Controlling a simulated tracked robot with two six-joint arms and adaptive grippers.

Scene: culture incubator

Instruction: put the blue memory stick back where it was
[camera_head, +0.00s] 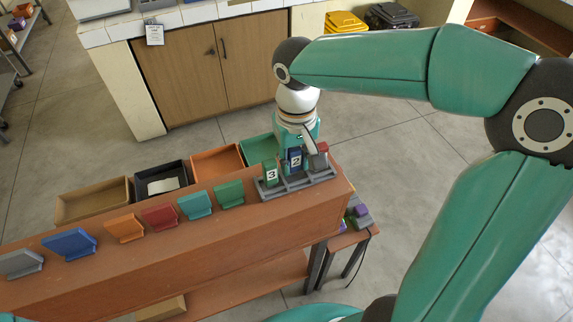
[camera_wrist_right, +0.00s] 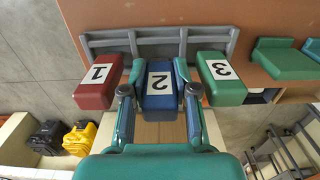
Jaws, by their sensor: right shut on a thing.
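The blue memory stick (camera_head: 294,160), labelled 2, is upright at the middle compartment of the grey rack (camera_head: 268,192). My right gripper (camera_head: 301,148) is shut on it from behind. In the right wrist view the blue stick (camera_wrist_right: 159,79) lies between the two fingers of the right gripper (camera_wrist_right: 159,100). The green stick (camera_head: 270,172), labelled 3, and the red stick (camera_head: 321,149) stand on either side of it. In the wrist view the red stick (camera_wrist_right: 97,84) shows label 1. I cannot tell whether the blue stick's lower end touches the rack floor. My left gripper is out of view.
The rack stands at the right end of a long brown shelf (camera_head: 200,240). A row of coloured holders, such as the green one (camera_head: 229,193), stands to its left. Open bins, including an orange one (camera_head: 216,162), lie behind the shelf. A wooden cabinet (camera_head: 180,75) stands further back.

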